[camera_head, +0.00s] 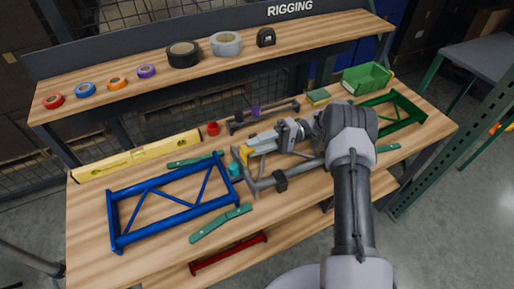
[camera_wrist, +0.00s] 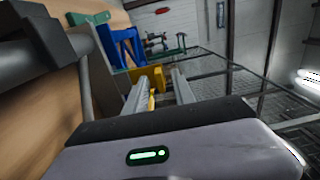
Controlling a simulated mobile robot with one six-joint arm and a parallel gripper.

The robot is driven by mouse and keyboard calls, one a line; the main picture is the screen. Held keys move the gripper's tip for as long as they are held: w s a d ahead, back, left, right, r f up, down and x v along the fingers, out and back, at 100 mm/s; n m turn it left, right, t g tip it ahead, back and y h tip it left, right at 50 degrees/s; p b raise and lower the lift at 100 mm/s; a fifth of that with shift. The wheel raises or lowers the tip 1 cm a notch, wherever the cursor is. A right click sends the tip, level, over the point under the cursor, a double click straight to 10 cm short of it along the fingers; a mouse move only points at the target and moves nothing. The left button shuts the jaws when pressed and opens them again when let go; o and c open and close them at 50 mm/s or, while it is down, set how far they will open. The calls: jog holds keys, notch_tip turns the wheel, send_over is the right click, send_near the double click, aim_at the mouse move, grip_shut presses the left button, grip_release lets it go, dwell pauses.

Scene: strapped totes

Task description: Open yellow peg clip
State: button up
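The yellow peg clip (camera_head: 243,154) is at the left end of the grey frame (camera_head: 262,184) on the bench, above a teal clip (camera_head: 235,169). In the wrist view the yellow clip (camera_wrist: 148,76) stands at the fingertips, with a thin yellow part running back between the fingers. My gripper (camera_head: 258,147) lies low over the grey frame and points left at the clip. In the wrist view the two fingers of my gripper (camera_wrist: 163,83) are apart, with a gap between them. Whether either finger touches the clip is not clear.
A blue frame (camera_head: 172,206) lies left, a yellow level (camera_head: 138,156) behind it. A black clip (camera_head: 280,180) sits on the grey frame. Red (camera_head: 213,128) and purple (camera_head: 255,110) pieces are behind. A green bin (camera_head: 367,79) and green frame (camera_head: 405,110) are right. Tape rolls line the shelf.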

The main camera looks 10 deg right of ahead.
jog(key=s+d+r+p, duration=0.1)
jog(key=s+r+p, duration=0.1)
jog(key=s, duration=0.6)
jog(key=s+r+p, duration=0.3)
jog(key=s+p, duration=0.2)
jog(key=s, duration=0.3)
jog(key=shift+d, duration=0.35)
